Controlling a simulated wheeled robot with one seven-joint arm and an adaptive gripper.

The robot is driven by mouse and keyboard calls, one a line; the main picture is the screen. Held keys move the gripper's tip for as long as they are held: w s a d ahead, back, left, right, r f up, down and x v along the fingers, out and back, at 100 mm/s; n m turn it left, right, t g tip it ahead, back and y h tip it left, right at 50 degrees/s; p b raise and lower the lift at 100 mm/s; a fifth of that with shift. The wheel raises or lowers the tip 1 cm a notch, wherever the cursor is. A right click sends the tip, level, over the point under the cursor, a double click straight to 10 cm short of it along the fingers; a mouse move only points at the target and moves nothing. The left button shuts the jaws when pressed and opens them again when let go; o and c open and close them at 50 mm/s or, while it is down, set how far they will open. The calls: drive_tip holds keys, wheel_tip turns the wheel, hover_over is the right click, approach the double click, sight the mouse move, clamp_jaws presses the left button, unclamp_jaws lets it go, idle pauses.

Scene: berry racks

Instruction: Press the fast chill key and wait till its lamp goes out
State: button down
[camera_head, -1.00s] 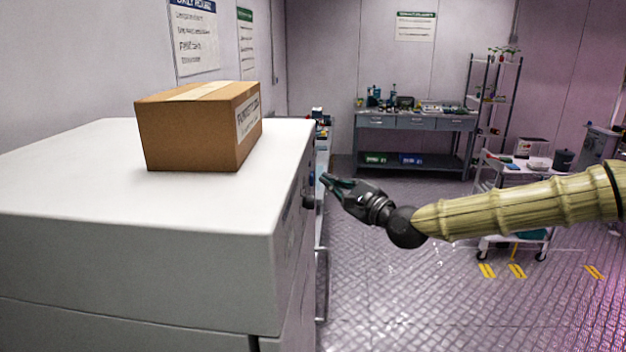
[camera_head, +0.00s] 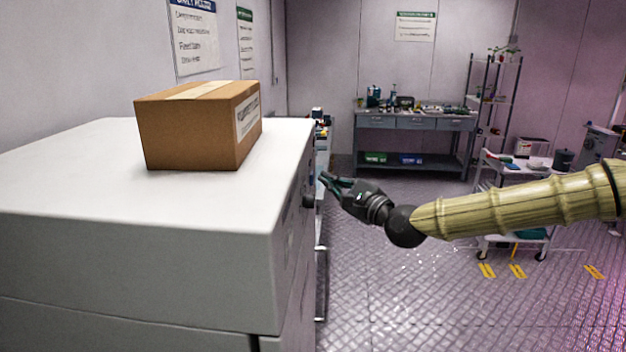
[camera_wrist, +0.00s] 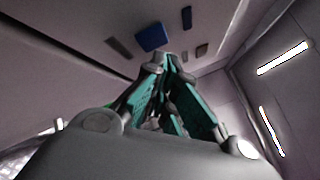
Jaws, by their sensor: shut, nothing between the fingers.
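The white chill cabinet (camera_head: 150,270) fills the left of the head view; its front face is seen almost edge-on. In the wrist view its front (camera_wrist: 60,75) carries a blue rectangle (camera_wrist: 152,37), a dark slot-like piece (camera_wrist: 118,47) and small dark key-like pieces (camera_wrist: 186,17) (camera_wrist: 202,50). Which one is the fast chill key cannot be told, and no lit lamp can be made out. My gripper (camera_head: 324,180) is shut and empty, pointing at the front's upper part. In the wrist view its fingertips (camera_wrist: 166,59) are close below the blue rectangle; contact cannot be told.
A cardboard box (camera_head: 190,130) sits on the cabinet top. A dark round part (camera_head: 308,201) sticks out from the cabinet front. A workbench (camera_head: 415,122) stands at the back, a trolley (camera_head: 505,170) at right. The floor between is open.

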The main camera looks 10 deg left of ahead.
drive_tip(key=shift+a, duration=0.35)
drive_tip(key=shift+a+b, duration=0.35)
drive_tip(key=shift+a, duration=0.05)
idle(1.1)
drive_tip(key=shift+d, duration=0.1)
drive_tip(key=shift+d+b, duration=0.4)
drive_tip(key=shift+d, duration=0.4)
drive_tip(key=shift+d+b, duration=1)
drive_tip(key=shift+d, duration=1.5)
